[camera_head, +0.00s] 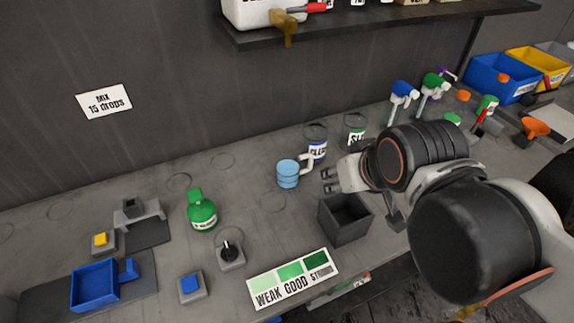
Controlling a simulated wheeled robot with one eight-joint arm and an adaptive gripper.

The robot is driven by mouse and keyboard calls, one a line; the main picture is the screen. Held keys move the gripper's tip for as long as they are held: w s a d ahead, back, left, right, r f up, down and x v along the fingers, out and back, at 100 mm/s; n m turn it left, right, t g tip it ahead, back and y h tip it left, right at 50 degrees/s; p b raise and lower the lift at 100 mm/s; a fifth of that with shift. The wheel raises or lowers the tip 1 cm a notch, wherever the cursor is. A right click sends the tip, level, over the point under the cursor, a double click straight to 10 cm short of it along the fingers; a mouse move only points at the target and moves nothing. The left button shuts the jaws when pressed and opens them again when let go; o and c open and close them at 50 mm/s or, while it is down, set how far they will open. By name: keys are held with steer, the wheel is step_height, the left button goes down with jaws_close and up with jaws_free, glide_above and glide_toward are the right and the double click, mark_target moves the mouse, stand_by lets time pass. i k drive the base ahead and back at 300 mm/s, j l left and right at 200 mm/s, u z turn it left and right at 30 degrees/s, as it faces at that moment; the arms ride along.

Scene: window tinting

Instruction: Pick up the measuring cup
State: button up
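A small light-blue cup (287,174), which looks like the measuring cup, stands upright on the grey bench near the middle of the view. A pale handle sticks out from its right side. My gripper (327,180) is just right of the cup, its fingers pointing left towards it. The two fingertips are apart with nothing seen between them, and a gap shows between them and the cup.
Clear labelled containers (316,142) stand close behind the cup. A dark open box (345,219) sits below my gripper. A green bottle (201,211) stands to the left. Spray bottles (401,99) and a blue bin (500,77) are at the right. The bench left of the cup is mostly clear.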

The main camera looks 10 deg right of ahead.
mark_target(288, 170)
steer(key=k+j+z, duration=0.5)
steer(key=k+z, duration=0.25)
steer(key=k, duration=0.05)
